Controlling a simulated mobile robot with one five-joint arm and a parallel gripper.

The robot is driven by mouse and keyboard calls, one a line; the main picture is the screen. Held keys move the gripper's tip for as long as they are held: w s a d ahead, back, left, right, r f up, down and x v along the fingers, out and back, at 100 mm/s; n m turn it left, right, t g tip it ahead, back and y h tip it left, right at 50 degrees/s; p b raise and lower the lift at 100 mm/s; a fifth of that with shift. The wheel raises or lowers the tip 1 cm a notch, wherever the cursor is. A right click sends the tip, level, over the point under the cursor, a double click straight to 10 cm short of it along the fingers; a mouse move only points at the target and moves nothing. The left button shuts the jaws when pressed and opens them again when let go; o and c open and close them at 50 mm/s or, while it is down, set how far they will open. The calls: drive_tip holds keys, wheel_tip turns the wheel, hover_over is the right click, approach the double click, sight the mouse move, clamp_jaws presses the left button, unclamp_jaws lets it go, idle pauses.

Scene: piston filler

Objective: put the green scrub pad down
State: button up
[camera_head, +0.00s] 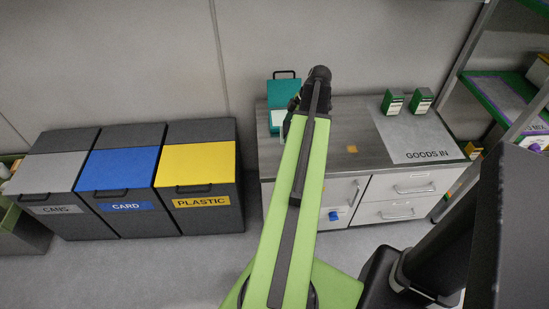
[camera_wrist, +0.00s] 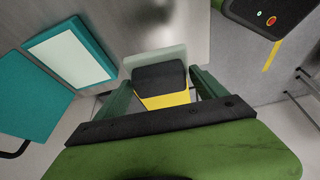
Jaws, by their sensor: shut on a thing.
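My gripper (camera_wrist: 160,78) is shut on a block with a black top and a yellow side, between its two dark green fingers in the wrist view. A wider pale grey-green slab (camera_wrist: 154,59) shows just beyond the block and looks joined to it; I take the two together as the green scrub pad. The block and fingers hide part of the slab. The grey counter (camera_wrist: 180,22) lies beyond, and I cannot tell how high the pad is above it. In the head view my arm hides the pad.
An open teal case (camera_head: 283,92) stands at the counter's left end, close by the gripper. A small orange patch (camera_head: 351,149) lies mid-counter. Bare counter lies between. Bins (camera_head: 195,165) stand left, shelving (camera_head: 500,100) right.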

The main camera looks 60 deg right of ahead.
drive_tip(key=s+a+r+p, duration=0.1)
drive_tip(key=s+r, duration=0.1)
drive_tip(key=s, duration=0.7)
drive_tip(key=shift+n+y, duration=0.3)
drive_tip(key=shift+n, duration=0.1)
drive_tip(key=w+a+f+b, duration=0.1)
drive_tip(key=w+f+b, duration=0.1)
drive_tip(key=w, duration=0.1)
drive_tip(key=w+a+f+b, duration=0.1)
drive_tip(key=w+f+b, duration=0.1)
drive_tip(key=w+f, duration=0.1)
drive_tip(key=w+a+f+b, duration=0.1)
drive_tip(key=w+f+b, duration=0.1)
drive_tip(key=w, duration=0.3)
drive_tip(key=shift+w+f+b, duration=0.2)
drive_tip(key=shift+f+b, duration=0.1)
drive_tip(key=shift+b, duration=0.3)
drive_tip(key=shift+w+a, duration=0.1)
drive_tip(key=shift+w, duration=0.2)
wheel_tip(320, 180, down, 4)
drive_tip(key=b, duration=0.4)
drive_tip(key=shift+f, duration=0.2)
drive_tip(key=shift+r, duration=0.25)
drive_tip(key=shift+f, duration=0.2)
drive_tip(key=o, duration=1.1)
